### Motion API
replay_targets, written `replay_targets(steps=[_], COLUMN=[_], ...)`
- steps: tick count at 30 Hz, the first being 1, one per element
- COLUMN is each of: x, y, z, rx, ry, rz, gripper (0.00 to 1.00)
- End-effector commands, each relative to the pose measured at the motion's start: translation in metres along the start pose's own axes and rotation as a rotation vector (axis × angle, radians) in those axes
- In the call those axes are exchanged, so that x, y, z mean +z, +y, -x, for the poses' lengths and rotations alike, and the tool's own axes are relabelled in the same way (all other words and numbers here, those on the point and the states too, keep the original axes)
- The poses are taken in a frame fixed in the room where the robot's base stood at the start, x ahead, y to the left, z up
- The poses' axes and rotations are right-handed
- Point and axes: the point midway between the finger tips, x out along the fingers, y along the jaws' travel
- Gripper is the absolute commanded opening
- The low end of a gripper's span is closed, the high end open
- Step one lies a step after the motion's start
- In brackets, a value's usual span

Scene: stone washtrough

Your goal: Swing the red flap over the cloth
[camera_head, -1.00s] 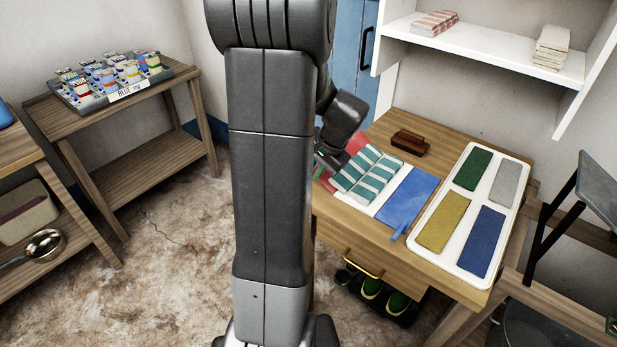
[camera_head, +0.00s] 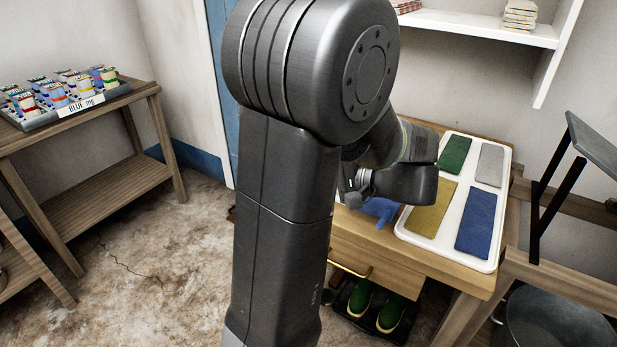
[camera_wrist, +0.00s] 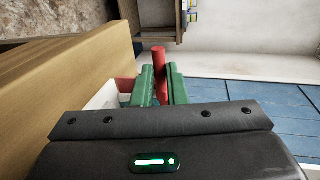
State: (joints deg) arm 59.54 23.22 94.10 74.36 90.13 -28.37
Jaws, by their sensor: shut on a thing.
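In the wrist view my gripper (camera_wrist: 161,82) has its two green fingers closed around an upright red piece (camera_wrist: 159,58), which looks like part of the red flap. Behind the left finger are a white board part (camera_wrist: 103,96) and a small patch of red. In the head view my arm hides the red flap, the striped cloth and my fingertips. A bit of the blue flap (camera_head: 380,208) shows below my wrist. How far the red flap is tilted cannot be told.
A white tray (camera_head: 447,246) with green, grey, yellow and blue pieces lies on the wooden table, right of my wrist. Green shoes (camera_head: 361,299) stand below the table. A dark angled stand (camera_head: 560,180) is at the right. A shelf (camera_head: 480,28) hangs behind.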

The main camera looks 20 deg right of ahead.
Motion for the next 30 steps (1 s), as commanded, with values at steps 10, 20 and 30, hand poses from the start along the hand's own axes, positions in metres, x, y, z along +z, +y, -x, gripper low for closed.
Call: replay_targets(steps=[10, 20, 30], x=[0.0, 0.002, 0.002], y=[0.023, 0.034, 0.036], z=[0.015, 0.019, 0.019], rx=[0.017, 0.019, 0.019], ry=[-0.001, -0.005, -0.007], rz=[-0.005, -0.008, -0.009], gripper=[0.0, 0.0, 0.0])
